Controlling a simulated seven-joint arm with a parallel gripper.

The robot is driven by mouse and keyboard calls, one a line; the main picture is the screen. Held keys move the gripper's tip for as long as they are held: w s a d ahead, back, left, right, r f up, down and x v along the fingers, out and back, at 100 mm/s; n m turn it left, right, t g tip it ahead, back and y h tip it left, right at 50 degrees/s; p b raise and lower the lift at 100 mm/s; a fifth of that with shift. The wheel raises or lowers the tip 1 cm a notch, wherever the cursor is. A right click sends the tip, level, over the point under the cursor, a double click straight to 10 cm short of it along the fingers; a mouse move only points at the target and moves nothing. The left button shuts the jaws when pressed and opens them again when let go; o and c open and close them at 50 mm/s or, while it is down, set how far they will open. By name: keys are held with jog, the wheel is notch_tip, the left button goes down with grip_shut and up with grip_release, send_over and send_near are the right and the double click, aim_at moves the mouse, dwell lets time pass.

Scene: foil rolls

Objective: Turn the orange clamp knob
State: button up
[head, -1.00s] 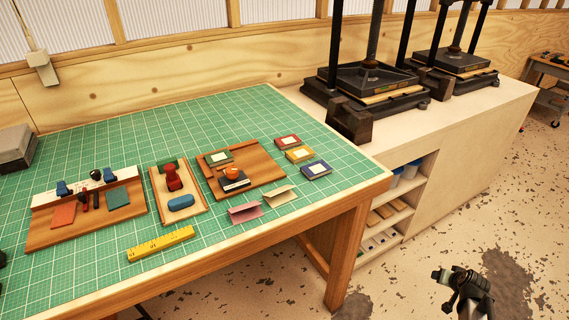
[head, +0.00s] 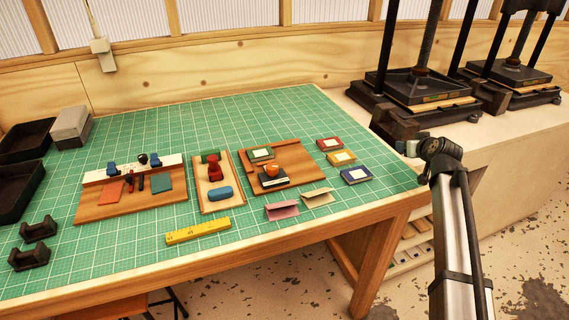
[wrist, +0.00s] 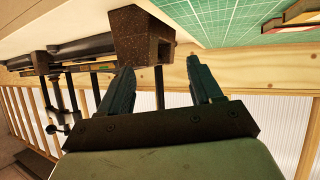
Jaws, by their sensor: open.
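The orange knob (head: 272,170) sits over a dark block on the right-hand wooden board (head: 305,160), on the green mat. Its exact mounting is too small to make out. My gripper (head: 402,147) is raised at the right end of the table, well to the right of the knob and apart from it. In the wrist view my gripper (wrist: 160,65) shows two dark fingers spread apart with nothing between them. The knob does not show in the wrist view.
Red, yellow and blue small blocks (head: 341,157) lie between board and gripper. Folded cards (head: 317,197), a red-handled stamp (head: 214,170) and a yellow ruler (head: 198,231) stand nearby. Black presses (head: 425,85) stand behind the gripper. Open mat (head: 250,120) lies behind the boards.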

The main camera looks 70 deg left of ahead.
jog(key=s+a+r+n+g+h, duration=0.1)
jog(key=s+a+n+g, duration=0.1)
jog(key=s, duration=0.3)
jog(key=s+a+r+n+g, duration=0.1)
jog(key=s+a, duration=0.2)
jog(key=s, duration=0.2)
jog(key=n+g+h, duration=0.5)
jog(key=n+h, duration=0.3)
jog(key=n, duration=0.2)
send_near(272, 166)
jog(key=x, duration=0.8)
jog(key=shift+f, duration=0.35)
jog(key=c, duration=1)
jog(key=shift+c, duration=0.2)
